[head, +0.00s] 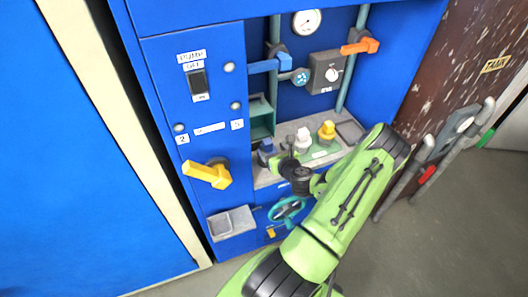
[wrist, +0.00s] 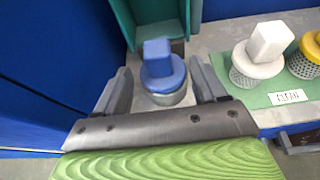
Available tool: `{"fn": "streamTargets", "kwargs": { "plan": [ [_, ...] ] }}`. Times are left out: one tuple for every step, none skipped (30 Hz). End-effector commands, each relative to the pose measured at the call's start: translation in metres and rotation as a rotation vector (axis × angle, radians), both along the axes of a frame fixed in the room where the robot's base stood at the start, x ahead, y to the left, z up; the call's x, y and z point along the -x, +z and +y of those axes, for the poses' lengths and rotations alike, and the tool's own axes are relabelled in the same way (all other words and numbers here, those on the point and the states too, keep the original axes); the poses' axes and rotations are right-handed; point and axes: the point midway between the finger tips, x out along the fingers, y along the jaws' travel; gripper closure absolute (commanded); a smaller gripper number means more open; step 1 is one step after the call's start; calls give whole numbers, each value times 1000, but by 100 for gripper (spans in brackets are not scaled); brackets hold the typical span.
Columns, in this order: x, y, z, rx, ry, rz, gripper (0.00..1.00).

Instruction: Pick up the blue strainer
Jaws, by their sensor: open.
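The blue strainer (wrist: 160,72) stands upright on the grey shelf, with a square blue grip, a round collar and a mesh basket. In the head view it (head: 266,151) is at the left end of the strainer row, partly hidden by my gripper. My gripper (wrist: 161,80) is open, with one finger on either side of the blue strainer in the wrist view. I cannot tell whether the fingers touch it. In the head view my gripper (head: 279,160) reaches in from the lower right.
A white strainer (head: 303,140) and a yellow strainer (head: 327,132) stand to the right on a green mat (wrist: 288,112). A teal open box (head: 260,118) is just behind. A blue panel wall with a yellow lever (head: 207,174) is at left.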

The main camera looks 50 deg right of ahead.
Motion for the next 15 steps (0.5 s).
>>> {"fn": "streamTargets", "kwargs": {
  "plan": [
    [-9, -4, -4, 4, 3, 0, 29],
    [-13, -6, -7, 4, 4, 0, 29],
    [-17, -8, -10, 4, 3, 0, 29],
    [-19, -9, -11, 2, 2, 0, 29],
    [-21, -10, -12, 3, 2, 0, 29],
    [-25, -13, -14, 1, 3, 0, 29],
    [-29, -15, -15, 2, 3, 0, 29],
    [-33, -19, -18, 2, 3, 0, 29],
    [-39, -23, -21, 3, 3, 1, 29],
    [-44, -26, -23, 4, 3, 0, 29],
    [-48, -30, -25, 2, 3, 0, 29],
    [-54, -32, -28, 3, 5, -1, 29],
    [-57, -33, -31, 3, 5, 1, 29],
    [-59, -34, -32, 2, 4, 0, 29],
    [-62, -35, -34, 3, 3, 1, 29]
  ]
}}
